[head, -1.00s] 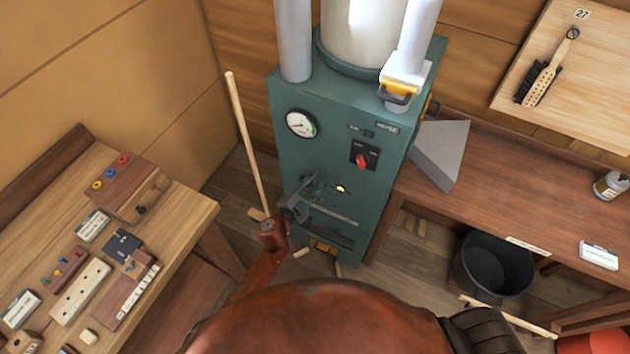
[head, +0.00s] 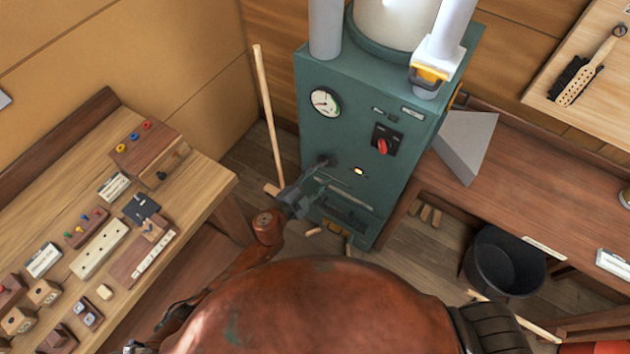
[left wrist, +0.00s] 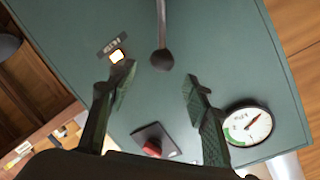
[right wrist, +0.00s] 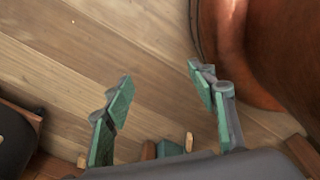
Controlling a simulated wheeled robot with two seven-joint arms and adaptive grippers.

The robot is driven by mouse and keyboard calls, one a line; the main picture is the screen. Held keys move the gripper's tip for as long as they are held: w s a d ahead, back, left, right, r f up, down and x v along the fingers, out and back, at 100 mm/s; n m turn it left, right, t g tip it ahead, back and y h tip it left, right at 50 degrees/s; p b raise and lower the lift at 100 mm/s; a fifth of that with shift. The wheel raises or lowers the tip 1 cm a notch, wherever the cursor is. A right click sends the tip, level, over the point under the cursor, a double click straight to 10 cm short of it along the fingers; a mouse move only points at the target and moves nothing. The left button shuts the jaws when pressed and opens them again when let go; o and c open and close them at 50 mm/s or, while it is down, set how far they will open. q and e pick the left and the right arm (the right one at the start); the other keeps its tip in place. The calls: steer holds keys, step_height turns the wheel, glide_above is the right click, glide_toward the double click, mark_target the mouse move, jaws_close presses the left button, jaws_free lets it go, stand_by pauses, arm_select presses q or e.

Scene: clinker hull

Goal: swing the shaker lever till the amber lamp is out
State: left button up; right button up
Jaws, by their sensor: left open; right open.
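The teal machine (head: 330,75) has a lit amber lamp (head: 358,171) on its front, which also glows in the left wrist view (left wrist: 117,56). The shaker lever (left wrist: 162,60) is a thin rod with a dark ball knob. My left gripper (left wrist: 158,78) is open in front of the machine. Its fingers stand on either side of the knob in that view, with no visible contact. In the head view the left gripper (head: 308,188) partly covers the lever area. My right gripper (right wrist: 160,73) is open and empty over the plank floor; the head view does not show it.
The machine carries a gauge (head: 325,102) and a red switch (head: 383,146). A wooden stick (head: 264,110) leans by its left side. A workbench (head: 205,180) with small parts stands left. A bench (head: 510,170) stands right, with a black bucket (head: 505,262) below.

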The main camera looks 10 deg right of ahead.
arm_select(q)
steer(key=shift+v, duration=1.7)
